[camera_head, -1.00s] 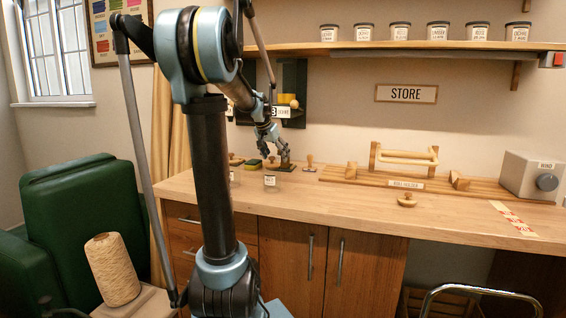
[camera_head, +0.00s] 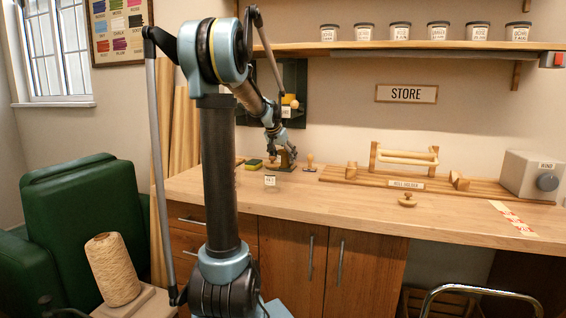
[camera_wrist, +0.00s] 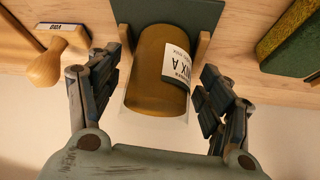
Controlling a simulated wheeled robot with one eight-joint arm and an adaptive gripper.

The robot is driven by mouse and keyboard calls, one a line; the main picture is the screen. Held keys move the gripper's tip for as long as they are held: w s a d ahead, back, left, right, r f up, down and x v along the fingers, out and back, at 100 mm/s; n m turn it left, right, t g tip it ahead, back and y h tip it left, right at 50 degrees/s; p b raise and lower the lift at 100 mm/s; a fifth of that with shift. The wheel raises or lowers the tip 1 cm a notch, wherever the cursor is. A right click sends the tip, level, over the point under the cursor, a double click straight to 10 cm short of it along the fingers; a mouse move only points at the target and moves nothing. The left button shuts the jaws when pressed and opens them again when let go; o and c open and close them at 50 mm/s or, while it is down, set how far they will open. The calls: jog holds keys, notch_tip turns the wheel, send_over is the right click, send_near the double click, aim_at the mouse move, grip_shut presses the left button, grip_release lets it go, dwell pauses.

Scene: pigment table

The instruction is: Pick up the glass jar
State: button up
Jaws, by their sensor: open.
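A glass jar with ochre-brown contents and a white label ending in "MIX A" (camera_wrist: 158,72) shows in the middle of the wrist view. It sits against a dark green stand (camera_wrist: 185,12) with wooden side pieces. My gripper (camera_wrist: 160,64) is open, with one finger on each side of the jar; a gap shows on both sides. In the head view my gripper (camera_head: 274,156) is low over the back left of the table, at the stand, and partly covers the jar there.
A green-and-yellow sponge (camera_head: 253,164) lies left of the stand; a wooden-handled stamp (camera_head: 310,162) stands to its right. A small labelled item (camera_head: 270,181) is in front. The front middle of the table (camera_head: 340,205) is clear.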

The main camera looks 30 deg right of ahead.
jog(key=shift+c, duration=0.2)
jog(key=c, duration=1.3)
jog(key=shift+c, duration=0.2)
